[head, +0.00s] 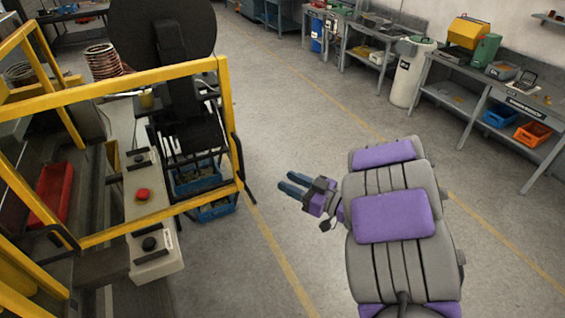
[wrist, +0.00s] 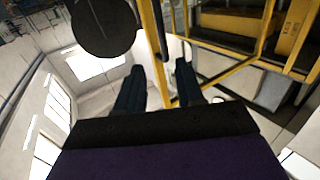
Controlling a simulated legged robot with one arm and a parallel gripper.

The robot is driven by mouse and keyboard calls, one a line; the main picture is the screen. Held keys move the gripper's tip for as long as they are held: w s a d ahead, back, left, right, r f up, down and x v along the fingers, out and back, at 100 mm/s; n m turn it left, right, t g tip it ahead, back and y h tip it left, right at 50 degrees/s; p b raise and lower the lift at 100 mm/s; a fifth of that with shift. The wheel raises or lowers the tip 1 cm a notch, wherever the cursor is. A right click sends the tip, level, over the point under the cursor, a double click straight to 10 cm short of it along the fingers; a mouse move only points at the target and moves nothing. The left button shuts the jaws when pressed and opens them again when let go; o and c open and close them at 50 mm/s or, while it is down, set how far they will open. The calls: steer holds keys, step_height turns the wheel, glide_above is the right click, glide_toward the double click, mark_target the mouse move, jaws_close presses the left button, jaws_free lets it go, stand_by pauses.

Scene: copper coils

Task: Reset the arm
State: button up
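My gripper (head: 291,185) is at the end of my purple and grey arm in the head view, over the open floor to the right of the yellow frame. Its two dark fingers point left towards the frame. In the wrist view the two fingers of the gripper (wrist: 160,88) stand apart with a gap between them. A copper coil (head: 102,61) stands behind the yellow frame at the upper left, well away from my gripper.
The yellow frame (head: 140,88) encloses a machine on the left, with a control panel (head: 150,215) bearing a red button. Blue bins (head: 197,178) sit beside it. The middle floor is clear.

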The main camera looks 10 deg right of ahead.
steer(key=w+d+f+m+h+b, duration=0.2)
steer(key=w+d+f+h+b, duration=0.15)
steer(key=d+h, duration=0.6)
steer(key=s+d+f+m+g+h+b, duration=0.1)
steer(key=s+d+m+g+h+b, duration=0.1)
steer(key=s+m+g+h+b, duration=0.3)
steer(key=s+d+f+m+g+h, duration=0.1)
steer(key=s+d+h, duration=0.1)
steer(key=s, duration=0.5)
steer(key=s+a+f+g+y+b, duration=0.1)
steer(key=s+a+f+g, duration=0.1)
steer(key=s+a, duration=0.3)
steer(key=s+a+f+g+y+b, duration=0.2)
steer(key=s+a+g, duration=0.2)
steer(key=s, duration=0.9)
steer(key=s+a+f+g+y+b, duration=0.1)
steer(key=s+a+f+g+b, duration=0.1)
steer(key=s+a, duration=0.5)
steer(key=shift+s+a+f+m+g, duration=0.25)
steer(key=shift+s+g, duration=0.25)
steer(key=shift+s, duration=0.45)
steer(key=shift+d+r, duration=0.1)
